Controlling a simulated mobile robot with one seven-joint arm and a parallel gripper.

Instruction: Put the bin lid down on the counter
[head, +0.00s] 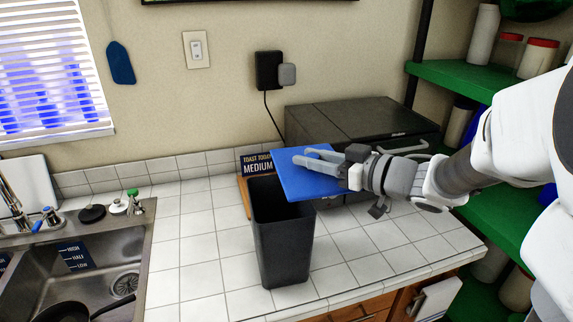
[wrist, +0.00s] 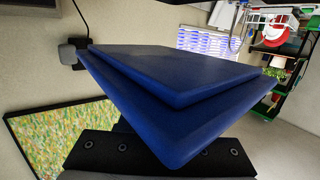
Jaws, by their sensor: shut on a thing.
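The bin lid (head: 305,181) is a flat blue panel. My gripper (head: 322,157) is shut on it and holds it above the counter, beside and partly behind the top of the black bin. In the wrist view the blue lid (wrist: 185,85) fills the middle and shows a stepped edge. The black bin (head: 283,245) stands upright and open on the white tiled counter (head: 198,257).
A dark box-like appliance (head: 350,118) stands at the back right. A sign reading "MEDIUM" (head: 257,164) leans behind the bin. A sink (head: 80,262) with a pan lies at the left. Green shelves (head: 455,78) stand at the right. Counter left of the bin is clear.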

